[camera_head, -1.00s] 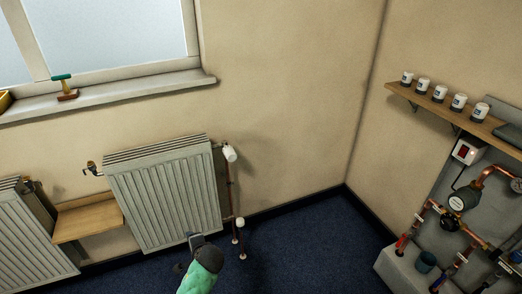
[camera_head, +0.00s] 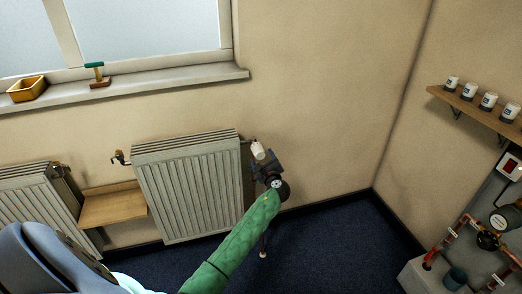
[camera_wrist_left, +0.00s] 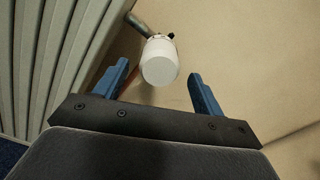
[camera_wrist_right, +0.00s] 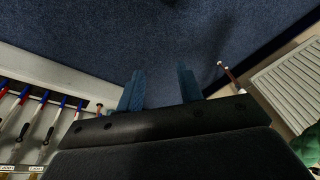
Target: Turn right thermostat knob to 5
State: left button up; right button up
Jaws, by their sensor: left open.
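The right thermostat knob (camera_head: 258,150) is a white cylinder on a pipe at the upper right corner of the right radiator (camera_head: 190,190). My left gripper (camera_head: 267,163) is just below and in front of it in the head view. In the left wrist view, the knob (camera_wrist_left: 160,62) appears between the two blue fingertips of my open left gripper (camera_wrist_left: 159,69), with visible gaps on both sides. I cannot make out any number on the knob. My right gripper (camera_wrist_right: 160,75) shows only in the right wrist view, its fingers apart and empty above the blue floor.
A wooden shelf (camera_head: 113,207) sits between the right radiator and the left radiator (camera_head: 35,205). The windowsill (camera_head: 130,92) holds a yellow tray (camera_head: 27,89) and a green-handled tool (camera_head: 96,75). Copper pipework (camera_head: 455,236) stands at the right. A tool rack (camera_wrist_right: 35,115) shows in the right wrist view.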

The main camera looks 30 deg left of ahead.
aim_at(258, 150)
pick_arm(q)
jog(key=p+x, duration=0.1)
jog(key=x, duration=0.4)
jog(key=shift+s, duration=0.1)
jog(key=shift+x, duration=0.9)
pick_arm(e)
jog(key=shift+s+d+r+g, duration=0.2)
jog(key=shift+d+r, duration=0.15)
jog(key=shift+r, duration=0.2)
jog(key=shift+s+d+r+g, duration=0.15)
jog(key=shift+d+r, duration=0.2)
jog(key=shift+r, duration=0.2)
pick_arm(q)
jog(key=c, duration=1)
